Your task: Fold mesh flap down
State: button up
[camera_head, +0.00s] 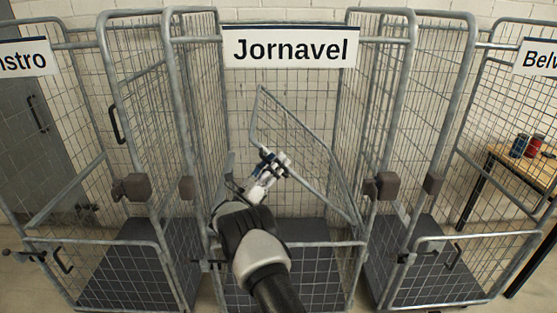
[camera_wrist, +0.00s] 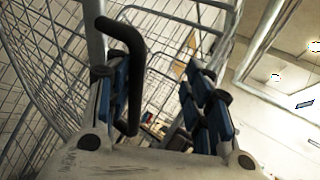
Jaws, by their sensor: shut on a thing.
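The mesh flap (camera_head: 297,128) is a grey wire panel with a tube frame on the middle roll cage, under the "Jornavel" sign. It stands tilted across the cage opening, its left end higher than its right end. A black bent handle (camera_wrist: 131,75) shows beside the left finger. The exact contact is hidden.
The "Jornavel" sign (camera_head: 290,46) hangs above the middle cage. Similar mesh cages stand close on both sides, with brown blocks (camera_head: 387,186) on their posts. A wooden table (camera_head: 535,172) with cans stands at far right. The space above the middle cage's floor looks empty.

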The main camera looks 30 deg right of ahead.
jog(key=shift+o, duration=0.3)
jog(key=shift+b+v, duration=0.3)
jog(key=shift+v, duration=1)
jog(key=shift+o, duration=0.7)
jog(key=shift+f+b+v, duration=0.2)
jog(key=shift+b+v, duration=0.35)
jog(key=shift+v, duration=2.1)
jog(key=shift+c, duration=0.9)
jog(key=shift+s+a+f+b, duration=0.2)
jog(key=shift+a+f+b, duration=0.15)
jog(key=shift+a+b, duration=0.15)
jog(key=shift+s+b+v, duration=0.15)
jog(key=shift+b+v, duration=0.6)
jog(key=shift+v, duration=1.15)
jog(key=shift+s+b+v, duration=0.15)
jog(key=shift+b+v, duration=0.55)
jog(key=shift+v, duration=1.15)
